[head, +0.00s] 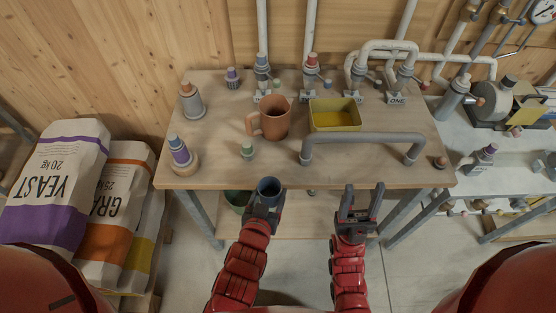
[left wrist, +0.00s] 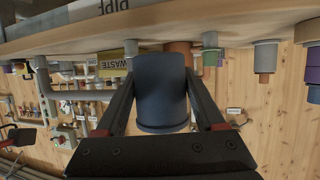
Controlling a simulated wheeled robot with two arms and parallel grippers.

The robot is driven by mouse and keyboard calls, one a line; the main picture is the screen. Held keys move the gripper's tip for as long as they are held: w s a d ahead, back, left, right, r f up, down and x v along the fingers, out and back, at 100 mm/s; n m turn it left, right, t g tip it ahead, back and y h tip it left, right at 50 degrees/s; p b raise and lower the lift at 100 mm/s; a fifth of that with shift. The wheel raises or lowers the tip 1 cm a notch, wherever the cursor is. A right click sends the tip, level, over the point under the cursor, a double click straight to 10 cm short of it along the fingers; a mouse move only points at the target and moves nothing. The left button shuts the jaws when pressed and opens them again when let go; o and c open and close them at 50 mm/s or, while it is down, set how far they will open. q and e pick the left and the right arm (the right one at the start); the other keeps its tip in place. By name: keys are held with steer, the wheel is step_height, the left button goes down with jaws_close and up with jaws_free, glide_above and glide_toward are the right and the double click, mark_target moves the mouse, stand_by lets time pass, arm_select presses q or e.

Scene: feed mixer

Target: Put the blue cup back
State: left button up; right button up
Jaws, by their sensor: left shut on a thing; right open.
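The blue cup (head: 269,187) is small and dark blue, and my left gripper (head: 264,206) is shut on it at the table's front edge in the head view. In the left wrist view the cup (left wrist: 161,92) sits between the two fingers of my left gripper (left wrist: 160,105), and the picture is upside down. My right gripper (head: 358,205) is open and empty, in front of the table's front edge. The wooden table (head: 220,150) carries several fittings.
On the table stand a brown jug (head: 276,118), a yellow tray (head: 335,115), a grey pipe handle (head: 360,137) and a small green-topped peg (head: 247,149). Sacks (head: 60,180) stand left of the table. The front middle tabletop is clear.

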arm_select(q)
steer(key=b, duration=0.8)
glide_toward(278, 164)
steer(key=w+r, duration=0.1)
steer(key=w, duration=0.1)
steer(key=w+d+r, duration=0.1)
steer(key=w+r, duration=0.1)
steer(key=shift+w+d+r, duration=0.1)
steer(key=shift+w, duration=0.05)
steer(key=w, duration=0.1)
steer(key=w+p, duration=0.1)
steer(key=w, duration=0.2)
steer(key=shift+w+d+r, duration=0.15)
steer(key=shift+d, duration=0.25)
steer(key=shift+w, duration=0.15)
step_height(278, 164, down, 3)
steer(key=shift+p, duration=1)
steer(key=shift+f, duration=0.35)
steer(key=shift+f, duration=0.1)
